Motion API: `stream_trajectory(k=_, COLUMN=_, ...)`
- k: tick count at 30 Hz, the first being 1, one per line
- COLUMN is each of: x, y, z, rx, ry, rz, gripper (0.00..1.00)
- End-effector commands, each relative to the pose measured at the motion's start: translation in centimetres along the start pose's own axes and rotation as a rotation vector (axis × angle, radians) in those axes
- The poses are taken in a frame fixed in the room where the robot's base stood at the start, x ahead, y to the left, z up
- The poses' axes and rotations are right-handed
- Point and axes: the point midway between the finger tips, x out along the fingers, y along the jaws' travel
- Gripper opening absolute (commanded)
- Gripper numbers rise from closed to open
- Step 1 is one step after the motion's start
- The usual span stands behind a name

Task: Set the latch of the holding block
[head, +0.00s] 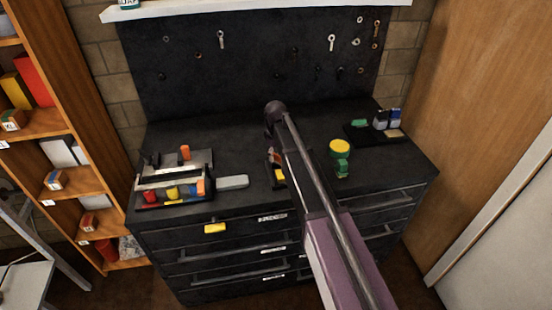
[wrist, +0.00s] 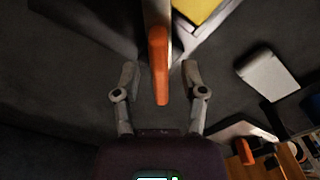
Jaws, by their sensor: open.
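The holding block (wrist: 206,32) is at the top of the wrist view, a pale block with a yellow part (wrist: 200,8) in it. An orange latch lever (wrist: 158,65) runs from its side down between my fingertips. My gripper (wrist: 160,76) is open, with one finger on each side of the lever and a visible gap to both. I cannot tell its height over the lever. In the head view the block (head: 280,174) shows in part, with yellow and red on it, beside my arm. My arm hides the rest and my gripper there.
A grey block (head: 233,182) lies left of the holding block. Further left is a tray (head: 172,202) with coloured pieces. A green and yellow object (head: 340,155) stands to the right. A dark pegboard (head: 250,55) rises behind the black cabinet top.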

Motion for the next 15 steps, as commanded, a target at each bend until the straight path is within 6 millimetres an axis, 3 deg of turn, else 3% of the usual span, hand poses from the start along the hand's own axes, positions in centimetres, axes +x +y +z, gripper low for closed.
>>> stream_trajectory(k=12, x=0.23, y=0.04, z=0.03, rx=0.001, ry=0.000, rz=0.000, gripper=0.54)
stream_trajectory(k=15, x=0.23, y=0.05, z=0.03, rx=0.001, ry=0.000, rz=0.000, gripper=0.28)
